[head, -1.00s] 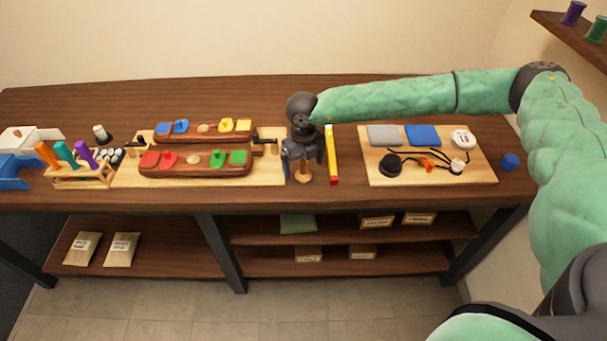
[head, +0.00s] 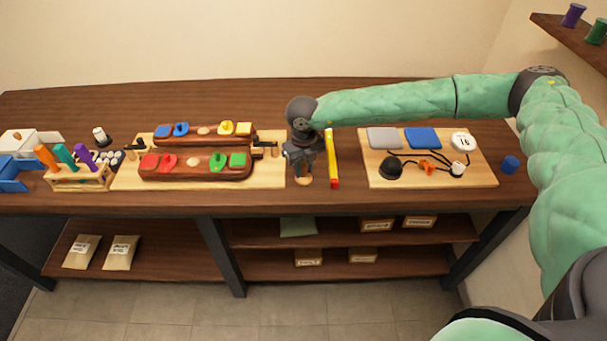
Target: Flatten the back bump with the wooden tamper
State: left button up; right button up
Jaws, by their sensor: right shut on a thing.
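The back saddle bar (head: 188,142), dark reddish wood, lies on a pale board and carries blue and yellow pieces. Its back bump (head: 204,131) is a small beige mound between them. The front bar (head: 195,174) has a similar front bump (head: 201,157) between red and green pieces. My right gripper (head: 303,165) points down to the right of the board, shut on the wooden tamper (head: 304,181). Only the tamper's pale lower end shows; the gripper hides the rest. Whether the tamper touches the table is unclear. My left gripper is not in view.
A yellow level-like bar (head: 332,160) lies just right of the gripper. A board (head: 485,178) with grey and blue pads and cords is farther right. A rack of colored-handled tools (head: 82,180) stands left.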

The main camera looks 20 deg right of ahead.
aim_at(303, 163)
dwell(0.3)
jog(key=shift+r+p, duration=0.4)
jog(key=shift+r, duration=2.1)
